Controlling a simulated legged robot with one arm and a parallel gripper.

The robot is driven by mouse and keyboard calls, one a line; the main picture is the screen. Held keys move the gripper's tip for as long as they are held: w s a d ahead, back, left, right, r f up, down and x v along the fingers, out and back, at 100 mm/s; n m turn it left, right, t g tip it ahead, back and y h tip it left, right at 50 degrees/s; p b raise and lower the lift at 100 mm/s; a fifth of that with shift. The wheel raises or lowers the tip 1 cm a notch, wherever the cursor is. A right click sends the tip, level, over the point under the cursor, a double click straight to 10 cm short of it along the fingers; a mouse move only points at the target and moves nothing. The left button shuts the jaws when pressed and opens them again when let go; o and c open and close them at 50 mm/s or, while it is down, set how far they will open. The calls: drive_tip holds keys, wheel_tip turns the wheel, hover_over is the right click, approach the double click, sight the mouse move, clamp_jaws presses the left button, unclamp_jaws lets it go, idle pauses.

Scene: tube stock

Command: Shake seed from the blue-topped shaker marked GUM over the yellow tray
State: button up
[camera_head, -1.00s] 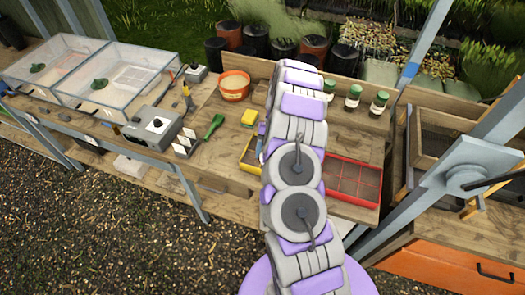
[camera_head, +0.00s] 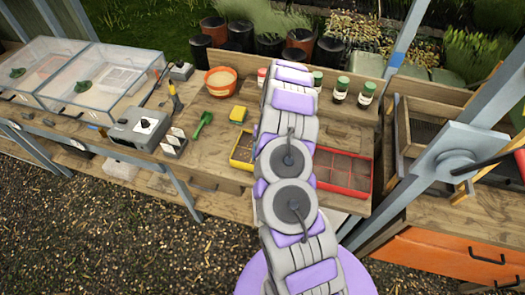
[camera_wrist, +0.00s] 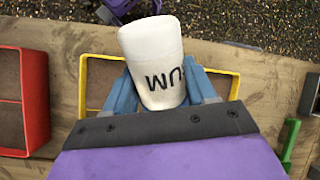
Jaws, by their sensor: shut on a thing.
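In the wrist view my gripper (camera_wrist: 163,92) is shut on the white shaker (camera_wrist: 150,42), with a blue finger on each side. Dark lettering on it reads upside down in the picture, and "UM" shows. The shaker's pale end is toward the camera; its blue top is hidden. The yellow tray (camera_wrist: 83,88) is behind and below the shaker, its rim showing on both sides. In the head view the yellow tray (camera_head: 240,164) is partly behind my arm, which hides my gripper and the shaker. I cannot see any seed falling.
A red tray (camera_head: 342,188) lies right of the yellow one. Green-topped shakers (camera_head: 341,90) and a red-topped one stand at the back. A yellow sponge (camera_head: 239,114), green scoop (camera_head: 203,122), orange bowl (camera_head: 221,82) and grey box (camera_head: 140,129) are on the left.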

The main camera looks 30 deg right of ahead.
drive_tip(key=shift+r, duration=0.15)
drive_tip(key=shift+r+p, duration=0.5)
drive_tip(key=shift+r, duration=0.95)
drive_tip(key=shift+f+b, duration=0.4)
drive_tip(key=shift+f, duration=1.15)
drive_tip(key=shift+r+p, duration=0.5)
drive_tip(key=shift+r, duration=1.1)
drive_tip(key=shift+f, duration=0.1)
drive_tip(key=shift+s, duration=0.1)
